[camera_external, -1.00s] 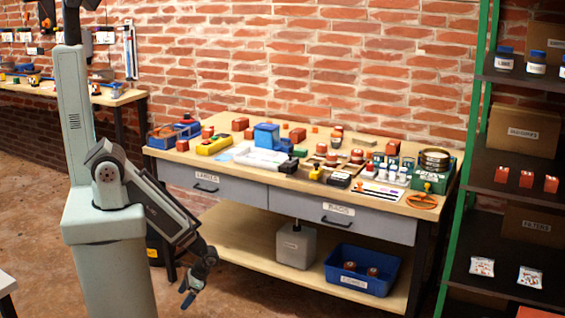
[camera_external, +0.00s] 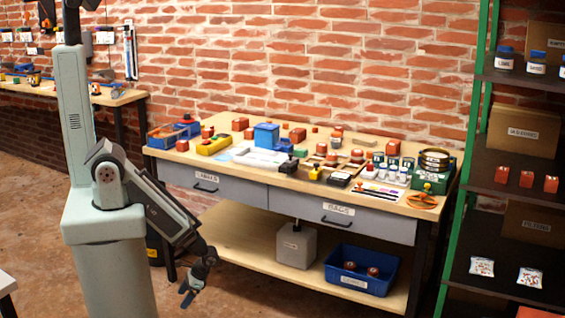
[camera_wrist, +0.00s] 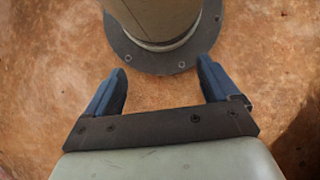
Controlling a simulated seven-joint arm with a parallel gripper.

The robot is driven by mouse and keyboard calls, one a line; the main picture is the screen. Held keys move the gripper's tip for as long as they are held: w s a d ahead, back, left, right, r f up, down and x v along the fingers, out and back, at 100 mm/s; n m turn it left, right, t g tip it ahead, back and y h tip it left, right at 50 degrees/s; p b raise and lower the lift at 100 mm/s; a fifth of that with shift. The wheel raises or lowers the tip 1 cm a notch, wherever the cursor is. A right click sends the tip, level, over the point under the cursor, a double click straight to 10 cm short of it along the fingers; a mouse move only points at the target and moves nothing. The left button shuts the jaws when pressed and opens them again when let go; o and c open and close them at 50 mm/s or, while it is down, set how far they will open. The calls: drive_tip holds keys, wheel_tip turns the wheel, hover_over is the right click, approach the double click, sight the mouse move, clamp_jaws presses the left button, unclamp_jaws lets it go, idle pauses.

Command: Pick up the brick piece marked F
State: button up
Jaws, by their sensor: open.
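My gripper (camera_external: 188,294) hangs low in front of the workbench in the external view, pointing down toward the floor. Its two blue fingers are apart and nothing is between them; the wrist view shows the open gap (camera_wrist: 161,92) too. Several red-brown brick pieces lie on the bench top, such as one at the back left (camera_external: 240,124) and one near the back middle (camera_external: 298,134). The pieces are too small in the picture for me to read any letter, so I cannot tell which is marked F. My gripper is well apart from all of them.
A green-framed shelf rack (camera_external: 462,165) stands at right. The wrist view shows a round bolted base (camera_wrist: 140,55) on the floor.

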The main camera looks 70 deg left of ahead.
drive_tip(key=w+d+r+n+t+h, duration=0.15)
drive_tip(key=w+r, duration=0.25)
drive_tip(key=w, duration=0.8)
drive_tip(key=w+d+r+n+t+h, duration=0.15)
drive_tip(key=w+r, duration=0.35)
drive_tip(key=w, duration=0.6)
drive_tip(key=w+d+r+n+t+h, duration=0.15)
drive_tip(key=w+r, duration=0.25)
drive_tip(key=w, duration=0.8)
drive_tip(key=w+a+r+t+h, duration=0.1)
drive_tip(key=w+r, duration=0.7)
drive_tip(key=r, duration=0.4)
drive_tip(key=w+a+r+n+t+h, duration=0.1)
drive_tip(key=w+r, duration=0.8)
drive_tip(key=r, duration=0.2)
drive_tip(key=w+a+r+t+h, duration=0.1)
drive_tip(key=w+a+r+t, duration=0.1)
drive_tip(key=w+r, duration=0.8)
wheel_tip(320, 180, up, 10)
drive_tip(key=n+t+y, duration=0.2)
drive_tip(key=n+y, duration=0.1)
drive_tip(key=y, duration=0.8)
hover_over(297, 130)
drive_tip(key=s+d, duration=0.4)
drive_tip(key=shift+g+h, duration=0.25)
drive_tip(key=x, duration=1.2)
drive_tip(key=shift+w+a+f, duration=0.1)
drive_tip(key=shift+w+f, duration=0.05)
drive_tip(key=shift+f, duration=0.25)
